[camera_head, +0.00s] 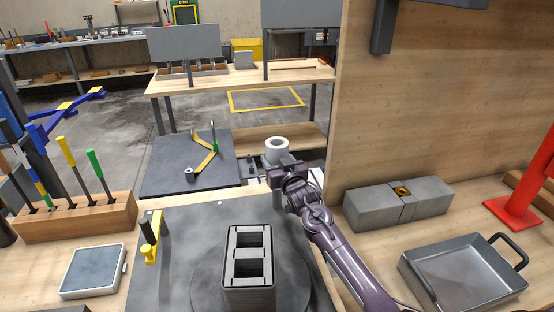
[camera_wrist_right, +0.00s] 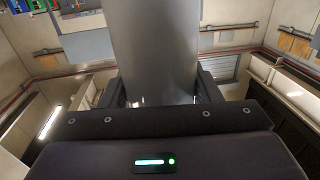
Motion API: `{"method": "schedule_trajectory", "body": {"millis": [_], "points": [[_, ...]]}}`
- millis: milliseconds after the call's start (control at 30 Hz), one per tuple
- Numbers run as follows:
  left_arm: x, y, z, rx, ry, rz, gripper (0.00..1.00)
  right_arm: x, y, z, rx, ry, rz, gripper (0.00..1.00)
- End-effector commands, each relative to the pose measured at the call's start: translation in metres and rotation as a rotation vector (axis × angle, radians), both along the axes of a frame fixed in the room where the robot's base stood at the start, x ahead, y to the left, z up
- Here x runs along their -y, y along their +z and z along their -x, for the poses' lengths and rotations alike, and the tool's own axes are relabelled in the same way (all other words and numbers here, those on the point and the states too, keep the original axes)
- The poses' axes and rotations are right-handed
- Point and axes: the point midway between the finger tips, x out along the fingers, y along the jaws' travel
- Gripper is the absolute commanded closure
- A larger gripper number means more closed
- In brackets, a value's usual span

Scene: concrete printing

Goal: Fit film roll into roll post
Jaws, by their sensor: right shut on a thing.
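The film roll (camera_head: 276,145) is a pale cylinder with an open hole in its top, and it stands upright in the head view near the far edge of the bench. My right gripper (camera_head: 282,167) is shut on it from the near side. In the right wrist view the film roll (camera_wrist_right: 155,50) is a large grey cylinder between the two fingers of my right gripper (camera_wrist_right: 158,92). I cannot make out the roll post with certainty; the area under the roll is partly hidden by my gripper. My left gripper is not in view.
A dark plate (camera_head: 165,178) with a yellow linkage lies left of the roll. A hollow printed block (camera_head: 249,285) stands on a round plate in front. A wooden panel (camera_head: 440,90) rises at right, with a grey block (camera_head: 370,212) and a metal tray (camera_head: 465,270) before it.

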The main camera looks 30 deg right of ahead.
Motion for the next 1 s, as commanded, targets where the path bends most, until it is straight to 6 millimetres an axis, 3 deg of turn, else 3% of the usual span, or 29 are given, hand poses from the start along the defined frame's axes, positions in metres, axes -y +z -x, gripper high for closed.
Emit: {"method": "schedule_trajectory", "body": {"millis": [1000], "points": [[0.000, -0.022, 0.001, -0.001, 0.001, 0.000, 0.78, 0.000, -0.030, 0.000, 0.003, -0.001, 0.000, 0.77]]}}
